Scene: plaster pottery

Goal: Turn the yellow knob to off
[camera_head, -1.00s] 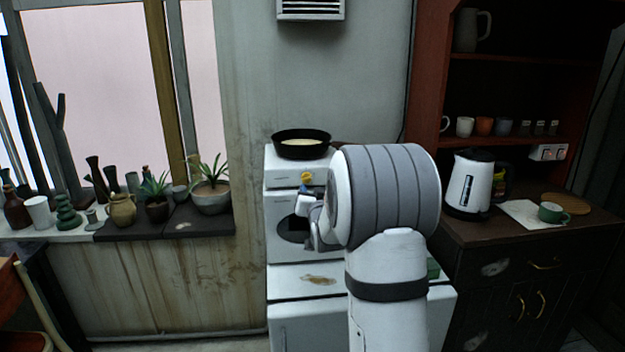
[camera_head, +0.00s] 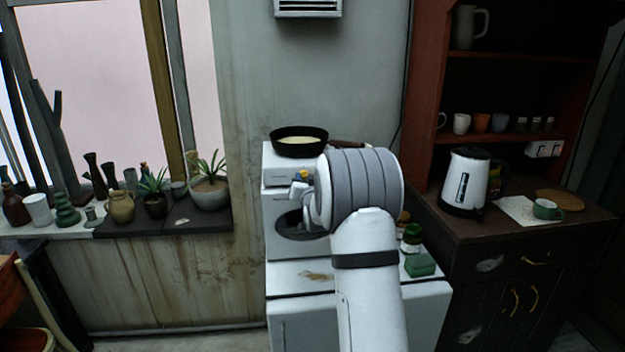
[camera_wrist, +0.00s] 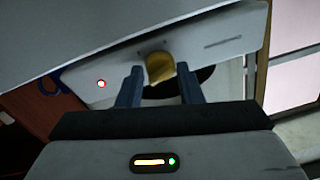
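The yellow knob (camera_wrist: 160,67) is on the pale front panel of a white appliance in the wrist view. My gripper (camera_wrist: 160,69) is open, with one dark blue finger on each side of the knob and its tips about level with it. Whether either finger touches the knob is hard to tell. A red light (camera_wrist: 101,83) glows on the panel to the left of the knob. In the head view my arm covers much of the white appliance (camera_head: 282,232), and only a small bit of yellow shows by the gripper.
A black pan (camera_head: 299,148) with pale contents sits on top of the appliance. A green-lidded jar (camera_head: 411,240) and a green block (camera_head: 420,265) stand on the lower surface at right. A white kettle (camera_head: 467,182) is on the dark cabinet. Potted plants line the sill at left.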

